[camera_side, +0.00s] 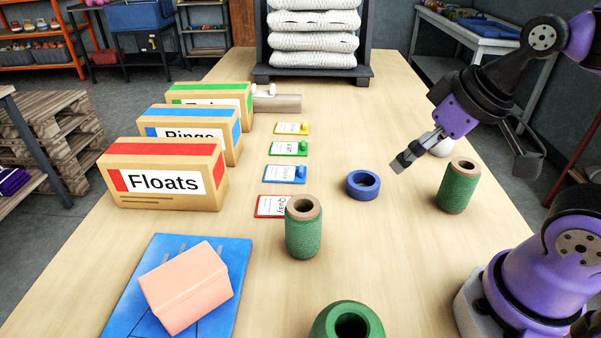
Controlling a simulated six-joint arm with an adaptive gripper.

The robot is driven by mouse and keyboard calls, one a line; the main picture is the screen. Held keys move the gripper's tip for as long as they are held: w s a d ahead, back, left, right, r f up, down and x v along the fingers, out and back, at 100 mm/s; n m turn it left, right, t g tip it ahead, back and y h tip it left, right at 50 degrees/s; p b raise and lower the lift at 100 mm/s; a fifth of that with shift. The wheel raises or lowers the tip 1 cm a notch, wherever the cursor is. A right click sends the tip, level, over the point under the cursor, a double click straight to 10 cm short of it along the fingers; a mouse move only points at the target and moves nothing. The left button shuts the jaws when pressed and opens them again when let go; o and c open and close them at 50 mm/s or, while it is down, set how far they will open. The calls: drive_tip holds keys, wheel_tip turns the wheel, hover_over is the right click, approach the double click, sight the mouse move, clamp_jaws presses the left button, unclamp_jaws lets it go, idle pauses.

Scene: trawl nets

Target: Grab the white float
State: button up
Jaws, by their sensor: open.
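The white float (443,149) is a pale ball on the table at the right, partly hidden behind my gripper and wrist. My gripper (402,161) points down and to the left above the table, with its fingertips to the left of the float in the picture. It is open and nothing shows between its fingers. I cannot tell from this one view how far the fingertips are from the float in depth.
Green twine spools (459,187) (303,228) and a blue ring (362,185) stand near my gripper. A green ring-shaped piece (352,322) is at the front. Labelled boxes (163,176), tags (284,174) and a blue mat (226,252) with a pink block (187,288) lie left.

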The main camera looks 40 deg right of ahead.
drive_tip(key=m+g+h, duration=0.2)
drive_tip(key=m+h, duration=0.1)
drive_tip(key=m, duration=0.3)
approach(442, 142)
drive_tip(key=d, duration=0.2)
drive_tip(key=x, duration=0.5)
drive_tip(key=shift+w+d, duration=0.1)
drive_tip(key=shift+d, duration=0.2)
drive_tip(key=x, duration=0.5)
drive_tip(key=shift+w+f, duration=0.3)
drive_tip(key=c, duration=1.1)
